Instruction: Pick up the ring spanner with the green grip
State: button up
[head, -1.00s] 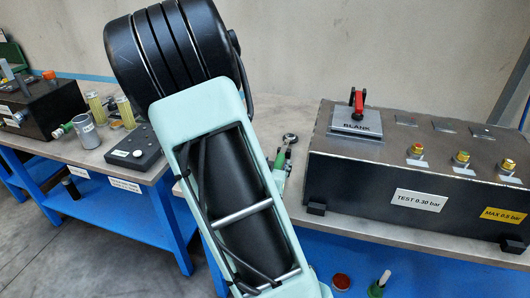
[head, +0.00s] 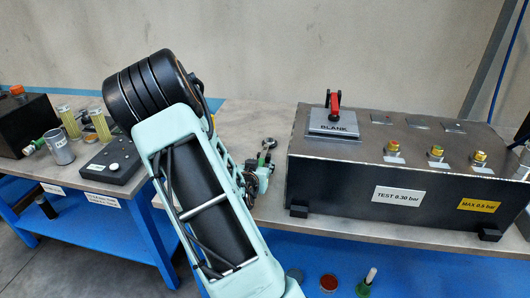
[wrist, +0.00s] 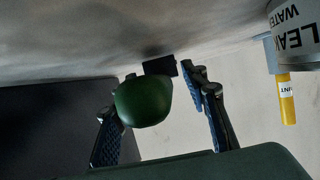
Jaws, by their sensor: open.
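The ring spanner's metal ring (head: 269,143) shows on the bench in the head view, just left of the black test box. Part of its green grip (head: 262,157) shows below the ring; the rest is hidden by my arm and gripper. My gripper (head: 254,178) is low beside the grip. In the wrist view, a rounded green end, apparently the grip (wrist: 142,102), lies between the two open fingers of my gripper (wrist: 160,118). Gaps show mainly on the right side; I cannot tell whether the left finger touches it.
A dark foot-like block (wrist: 160,66) lies beyond the grip in the wrist view. A labelled can (wrist: 295,35) and yellow marker (wrist: 286,100) are at its right.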

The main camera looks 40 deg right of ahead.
jog(key=shift+w+d+f, duration=0.2)
jog(key=shift+w+d, duration=0.05)
jog(key=shift+d, duration=0.05)
jog(key=shift+c, duration=0.2)
grip_shut()
jog(key=shift+r, duration=0.1)
